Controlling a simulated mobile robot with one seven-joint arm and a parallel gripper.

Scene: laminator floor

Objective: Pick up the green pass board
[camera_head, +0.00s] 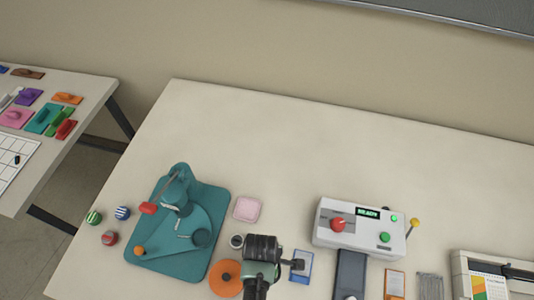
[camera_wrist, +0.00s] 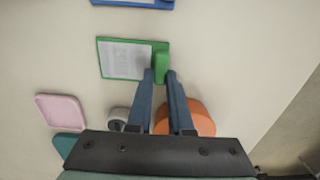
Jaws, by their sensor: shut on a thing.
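The green pass board (camera_wrist: 125,60) shows in the wrist view as a green-edged plate with a pale printed sheet and a raised green grip at its right end. My gripper (camera_wrist: 161,73) is shut on that green grip, one finger on each side. I cannot tell from this view whether the board is clear of the table. In the head view my gripper (camera_head: 290,263) is low over the front of the table, and the green board is mostly hidden by it.
A blue-edged board (camera_head: 302,267) lies just right of my gripper. An orange disc (camera_head: 225,279), a small round pot (camera_head: 237,241) and a pink tray (camera_head: 247,209) are close to the left. The teal press (camera_head: 205,205) and white READY machine (camera_head: 362,230) stand either side. The table's back is clear.

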